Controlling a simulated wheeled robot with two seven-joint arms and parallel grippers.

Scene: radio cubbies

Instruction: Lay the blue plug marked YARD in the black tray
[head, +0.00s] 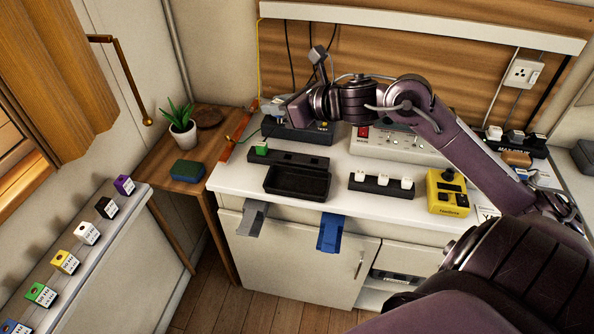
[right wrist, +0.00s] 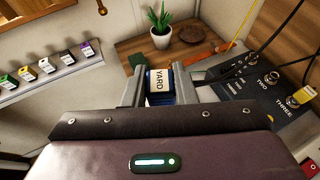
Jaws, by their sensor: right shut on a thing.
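My right gripper (head: 273,107) is over the back left of the white counter. It also shows in the right wrist view (right wrist: 159,88), shut on a blue plug (right wrist: 158,80) with a white label reading YARD. The plug sits between the two grey fingers, label toward the wrist camera. In the head view the plug is too small or hidden to make out clearly. The black tray (head: 270,181) lies on the counter near its front edge, to the front of my gripper, and looks empty. My left gripper is not in view.
A black socket box (head: 300,133) stands under my wrist, cables behind it. A dark strip with a green plug (head: 262,148) lies behind the tray. A strip of white plugs (head: 381,184) and a yellow device (head: 447,192) stand right. Labelled plugs line the left ledge (head: 93,240).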

